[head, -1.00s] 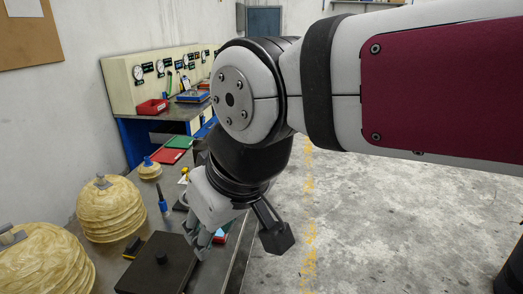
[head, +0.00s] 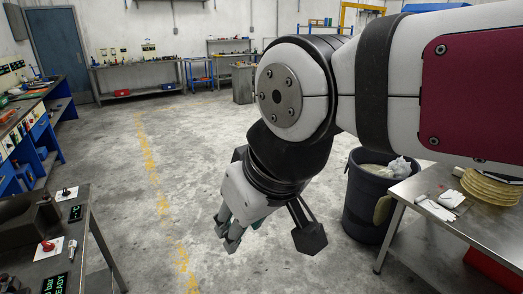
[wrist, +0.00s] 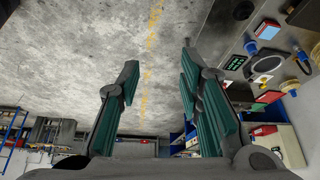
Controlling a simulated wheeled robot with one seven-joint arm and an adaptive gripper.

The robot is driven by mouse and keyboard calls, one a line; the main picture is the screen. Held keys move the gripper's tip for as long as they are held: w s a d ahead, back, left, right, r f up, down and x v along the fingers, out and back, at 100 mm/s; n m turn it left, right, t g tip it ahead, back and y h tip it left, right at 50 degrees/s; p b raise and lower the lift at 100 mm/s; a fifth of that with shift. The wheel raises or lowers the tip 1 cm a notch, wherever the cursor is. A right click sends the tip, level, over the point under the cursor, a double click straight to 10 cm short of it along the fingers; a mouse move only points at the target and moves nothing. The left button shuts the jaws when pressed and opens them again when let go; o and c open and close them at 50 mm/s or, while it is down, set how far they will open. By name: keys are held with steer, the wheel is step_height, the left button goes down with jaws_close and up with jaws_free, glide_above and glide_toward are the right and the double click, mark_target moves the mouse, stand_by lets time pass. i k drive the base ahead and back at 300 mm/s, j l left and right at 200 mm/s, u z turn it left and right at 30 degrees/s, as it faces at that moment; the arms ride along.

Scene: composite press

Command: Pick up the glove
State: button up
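My gripper (head: 228,238) hangs over the open floor in the head view. In the wrist view, its green-padded fingers (wrist: 158,85) stand wide apart with only floor between them. My gripper is well left of all of these and touches none.
A metal table (head: 408,192) at right carries a yellowish round stack (head: 490,187). A dark bin (head: 364,222) with rubbish stands beside it. Another bench (head: 85,222) is at lower left. The concrete floor (head: 195,130) between is free.

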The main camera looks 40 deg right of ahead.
mark_target(450, 199)
steer(key=l+z, duration=0.1)
steer(key=z, duration=2.4)
steer(key=i+j+z, duration=0.35)
steer(key=i, duration=0.3)
steer(key=i+j+z, duration=0.35)
steer(key=i+j, duration=0.25)
